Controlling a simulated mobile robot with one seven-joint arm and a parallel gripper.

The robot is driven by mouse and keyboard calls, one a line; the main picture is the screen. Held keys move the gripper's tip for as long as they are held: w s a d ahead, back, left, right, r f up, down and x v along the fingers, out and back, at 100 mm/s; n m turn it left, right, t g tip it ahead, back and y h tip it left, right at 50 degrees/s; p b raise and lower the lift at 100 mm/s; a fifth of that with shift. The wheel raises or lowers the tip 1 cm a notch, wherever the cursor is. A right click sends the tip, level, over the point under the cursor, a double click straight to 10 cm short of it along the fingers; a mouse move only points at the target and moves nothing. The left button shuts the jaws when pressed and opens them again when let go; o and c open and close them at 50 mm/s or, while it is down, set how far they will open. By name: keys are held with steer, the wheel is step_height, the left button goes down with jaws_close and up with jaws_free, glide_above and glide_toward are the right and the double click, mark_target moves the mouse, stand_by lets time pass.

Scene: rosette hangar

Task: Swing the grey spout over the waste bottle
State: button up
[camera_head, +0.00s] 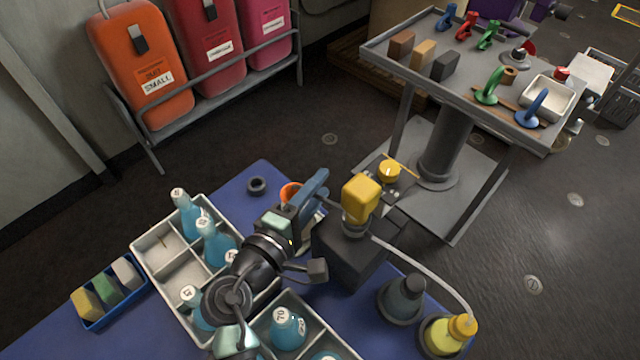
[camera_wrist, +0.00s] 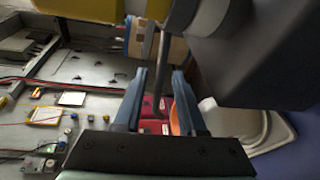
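My gripper (camera_head: 314,190) is beside the dark dispenser box (camera_head: 345,245) with the yellow head (camera_head: 361,199), over the blue table. In the wrist view its two blue fingers (camera_wrist: 160,78) stand apart. A slim grey rod, seemingly the grey spout (camera_wrist: 156,72), runs down between them with gaps at both sides; I cannot tell whether it touches either finger. In the head view the spout is mostly hidden by my gripper and the box. A dark grey bottle (camera_head: 401,300) and a yellow bottle (camera_head: 446,336) stand right of the box; no label shows which is the waste bottle.
Crates (camera_head: 142,262) with teal bottles lie beneath and left of my arm. A pale tube (camera_head: 425,268) arcs from the dispenser to the yellow bottle. An orange cup (camera_head: 290,191) and a black ring (camera_head: 257,186) are near my gripper. A grey cart (camera_head: 375,52) stands behind.

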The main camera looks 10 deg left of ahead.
steer(key=v, duration=1.2)
steer(key=shift+r, duration=0.1)
